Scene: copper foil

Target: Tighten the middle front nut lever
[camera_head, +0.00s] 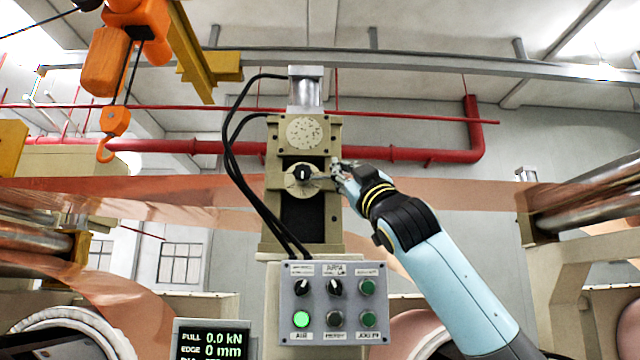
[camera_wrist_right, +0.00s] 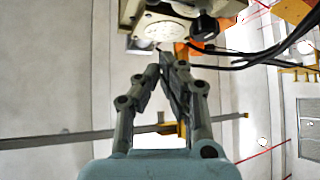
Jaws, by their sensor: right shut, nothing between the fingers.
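A round metal hub with a black centre (camera_head: 303,173) sits on the front of the beige press head (camera_head: 272,150). A thin grey lever seems to run from the hub toward my right gripper, but its far end is hard to tell from the fingers. My right gripper (camera_head: 338,169) is at the right edge of the press head, its fingers together and empty. In the right wrist view the fingertips (camera_wrist_right: 162,62) meet just below a round pale plate (camera_wrist_right: 160,31), and a dark round knob (camera_wrist_right: 206,26) is to its right. Whether the fingers touch the lever is unclear. My left gripper is out of view.
A control box (camera_head: 333,325) with knobs and a lit green button is below the press, beside a display (camera_head: 212,340). Black hoses (camera_head: 229,160) loop on the left. Copper foil (camera_head: 460,193) runs across behind. An orange hoist hook (camera_head: 105,148) hangs at left.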

